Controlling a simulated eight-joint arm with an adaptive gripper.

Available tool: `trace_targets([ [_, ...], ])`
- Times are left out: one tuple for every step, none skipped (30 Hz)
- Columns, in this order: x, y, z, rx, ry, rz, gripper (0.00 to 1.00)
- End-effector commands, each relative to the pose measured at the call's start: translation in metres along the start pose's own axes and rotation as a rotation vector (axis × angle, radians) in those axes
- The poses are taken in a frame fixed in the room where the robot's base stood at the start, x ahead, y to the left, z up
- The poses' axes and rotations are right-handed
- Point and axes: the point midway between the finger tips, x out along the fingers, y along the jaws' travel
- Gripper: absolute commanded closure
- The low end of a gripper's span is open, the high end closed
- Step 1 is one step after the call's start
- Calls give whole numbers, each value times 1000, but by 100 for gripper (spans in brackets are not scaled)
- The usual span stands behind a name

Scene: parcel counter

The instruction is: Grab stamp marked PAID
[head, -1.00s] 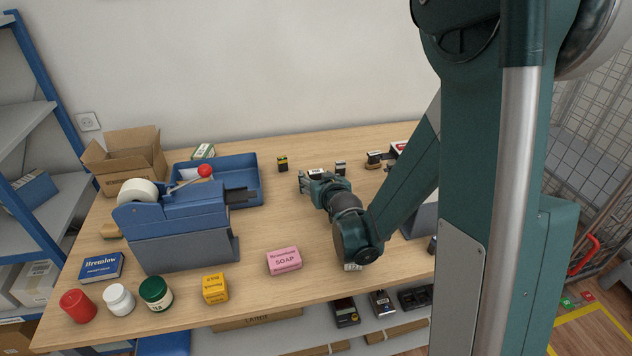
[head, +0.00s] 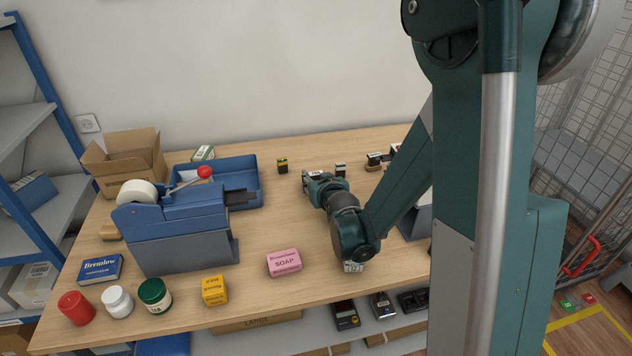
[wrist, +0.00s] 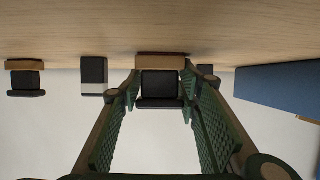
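A stamp with a black handle and a wooden base (wrist: 160,88) is centred between my fingertips in the wrist view, where the counter shows at the top. My gripper (wrist: 160,97) is open, with one ridged green finger on each side of the handle. The gap on each side is small, and I cannot tell whether either finger touches. No marking is readable in the wrist view. In the head view my gripper (head: 311,177) is low over the counter, by a stamp with a pale top label (head: 313,173) that it partly hides. The label is too small to read surely.
In the head view, other stamps stand nearby: one with a yellow band (head: 282,166), one just right of my gripper (head: 340,169), and one farther right (head: 374,161). A blue tray (head: 248,163) lies left. A pink soap box (head: 284,262) sits in front.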

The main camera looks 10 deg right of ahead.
Motion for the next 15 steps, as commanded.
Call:
trace_targets([
  [0,0,0,0,0,0,78],
  [0,0,0,0,0,0,78],
  [0,0,0,0,0,0,78],
  [0,0,0,0,0,0,78],
  [0,0,0,0,0,0,78],
  [0,0,0,0,0,0,78],
  [0,0,0,0,0,0,78],
  [0,0,0,0,0,0,78],
  [0,0,0,0,0,0,78],
  [0,0,0,0,0,0,78],
  [0,0,0,0,0,0,78],
  [0,0,0,0,0,0,78],
  [0,0,-1,0,0,0,78],
  [-1,0,-2,0,0,0,78],
  [-1,0,-3,0,0,0,78],
])
